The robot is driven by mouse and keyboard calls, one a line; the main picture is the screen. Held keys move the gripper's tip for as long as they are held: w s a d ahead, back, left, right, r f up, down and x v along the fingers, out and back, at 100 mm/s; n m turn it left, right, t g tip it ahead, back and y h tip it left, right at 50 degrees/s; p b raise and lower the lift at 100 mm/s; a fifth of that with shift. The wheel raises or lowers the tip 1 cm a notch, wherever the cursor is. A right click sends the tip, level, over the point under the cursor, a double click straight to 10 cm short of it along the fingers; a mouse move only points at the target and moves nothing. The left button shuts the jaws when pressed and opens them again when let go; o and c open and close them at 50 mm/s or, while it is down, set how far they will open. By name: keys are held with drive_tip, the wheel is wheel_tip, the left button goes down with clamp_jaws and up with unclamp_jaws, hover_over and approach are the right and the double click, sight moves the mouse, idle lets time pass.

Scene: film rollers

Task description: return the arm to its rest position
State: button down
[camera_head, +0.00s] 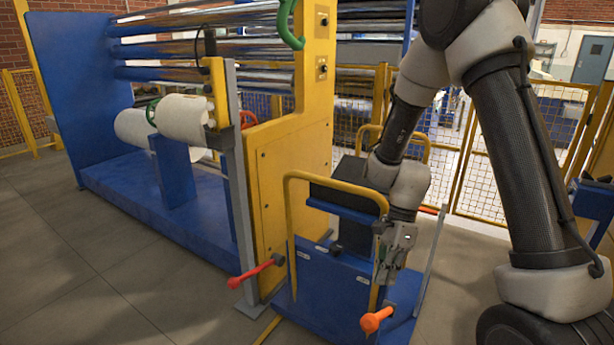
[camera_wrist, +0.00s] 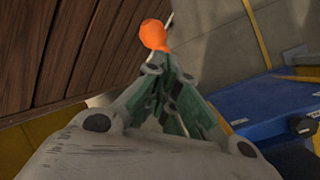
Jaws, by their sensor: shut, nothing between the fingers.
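My gripper (camera_head: 388,282) hangs at the end of my arm in the head view, pointing down beside the blue cart (camera_head: 335,290) with its yellow rail. In the wrist view my gripper (camera_wrist: 172,95) has its fingers drawn together with nothing between them. An orange knob (camera_head: 376,320) stands just below and in front of the fingertips in the head view. The orange knob (camera_wrist: 153,34) also shows beyond the fingertips in the wrist view. I cannot tell whether the fingers touch it. My arm is bent and reaches down from the upper right.
A yellow panel (camera_head: 290,170) of the roller machine stands left of the cart, with a red-handled lever (camera_head: 250,275) low beside it. White film rolls (camera_head: 185,118) sit further left. Yellow mesh fencing (camera_head: 470,160) runs behind. The floor (camera_head: 90,250) at the front left is clear.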

drive_tip(key=s+d+r+n+t+h, duration=0.1)
drive_tip(key=s+d+r+n, duration=0.3)
drive_tip(key=r, duration=0.5)
drive_tip(key=s+d+r+n+t+h, duration=0.1)
drive_tip(key=s+d+r+n+t, duration=0.3)
drive_tip(key=r, duration=0.5)
drive_tip(key=s+d+r+n+t+h, duration=0.1)
drive_tip(key=s+d+r+n+t, duration=0.2)
drive_tip(key=r, duration=0.7)
drive_tip(key=s+d+n, duration=0.2)
drive_tip(key=n, duration=0.2)
drive_tip(key=shift+s+n, duration=0.35)
drive_tip(key=shift+n, duration=0.05)
drive_tip(key=shift+d, duration=0.1)
